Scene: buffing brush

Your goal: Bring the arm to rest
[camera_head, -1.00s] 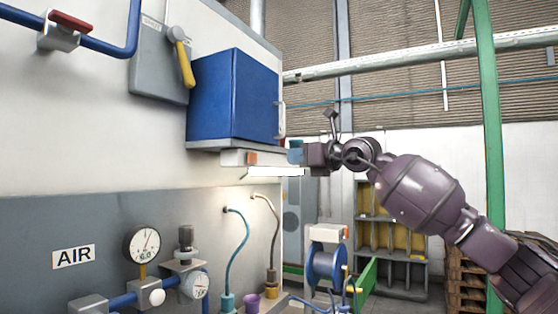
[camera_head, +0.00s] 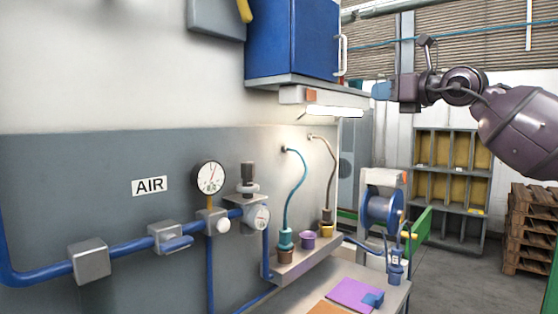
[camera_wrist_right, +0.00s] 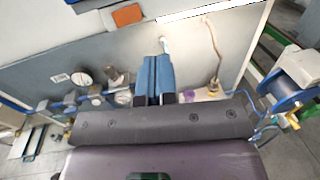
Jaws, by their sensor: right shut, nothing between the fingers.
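My right arm comes in from the right in the head view, raised in front of the far wall. Its gripper (camera_head: 382,91) has blue fingers and is shut and empty, just right of the lit lamp (camera_head: 335,111) under the blue cabinet (camera_head: 292,38). In the right wrist view the two blue fingers (camera_wrist_right: 155,78) lie together with nothing between them. They appear over the grey wall panel and bench area, with no clear contact. My left gripper is in neither view.
Gauges (camera_head: 210,177) and blue pipes run along the left wall. A bench (camera_head: 390,292) holds a purple cloth (camera_head: 354,293) at the lower right. A blue reel (camera_head: 382,208), a shelf rack (camera_head: 450,185) and pallets (camera_head: 530,228) stand beyond. Open floor shows at right.

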